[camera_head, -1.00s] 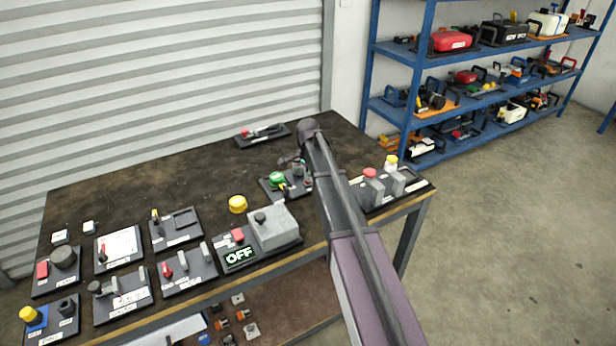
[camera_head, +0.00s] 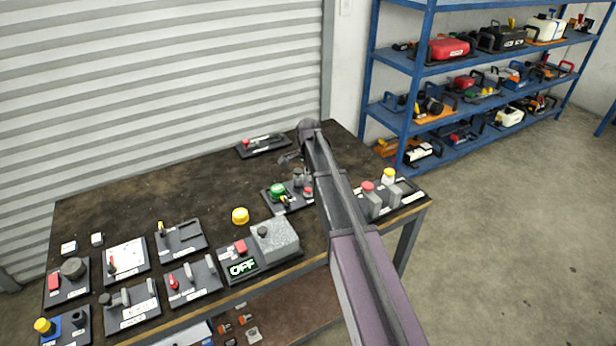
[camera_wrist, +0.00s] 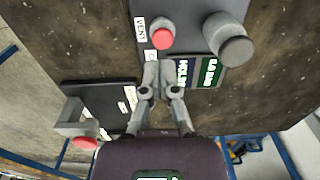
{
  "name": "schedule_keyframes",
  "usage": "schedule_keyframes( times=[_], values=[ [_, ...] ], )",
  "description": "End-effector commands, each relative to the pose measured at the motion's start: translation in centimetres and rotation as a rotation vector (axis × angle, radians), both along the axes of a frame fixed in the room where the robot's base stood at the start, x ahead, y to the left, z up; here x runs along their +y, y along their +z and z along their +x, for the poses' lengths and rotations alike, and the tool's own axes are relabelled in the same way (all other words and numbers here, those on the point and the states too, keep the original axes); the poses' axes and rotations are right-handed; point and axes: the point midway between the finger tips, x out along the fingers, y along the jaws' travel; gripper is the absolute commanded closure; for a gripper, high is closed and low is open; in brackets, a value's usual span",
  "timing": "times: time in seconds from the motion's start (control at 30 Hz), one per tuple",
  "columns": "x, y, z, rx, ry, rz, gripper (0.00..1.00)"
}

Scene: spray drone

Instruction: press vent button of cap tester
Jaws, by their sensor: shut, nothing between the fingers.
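In the wrist view the cap tester is a dark panel (camera_wrist: 145,42) with a red round button (camera_wrist: 162,37) beside a label reading VENT. A grey knob-like cylinder (camera_wrist: 228,38) and a small display with pale green writing (camera_wrist: 205,72) are to the right. My gripper (camera_wrist: 160,66) is shut and empty. Its fingertips appear just below the red button in the picture, at the panel's near part; I cannot tell the height gap or any contact. In the head view my gripper (camera_head: 289,158) is small and partly hidden by my arm over the table.
A dark panel (camera_wrist: 105,97) with a grey bracket and red knob lies left of my gripper in the wrist view. Several other panels with buttons and levers stand along the table (camera_head: 130,195). A blue shelf (camera_head: 408,85) stands at the right rear. The table's back left is bare.

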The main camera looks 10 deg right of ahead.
Motion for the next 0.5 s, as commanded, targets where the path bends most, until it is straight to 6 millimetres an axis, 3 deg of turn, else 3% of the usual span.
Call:
schedule_keyframes(
  times=[0.5],
  values=[
    [0.0,4.8,0.0,0.0,0.0,0.0,1.0]
  ],
)
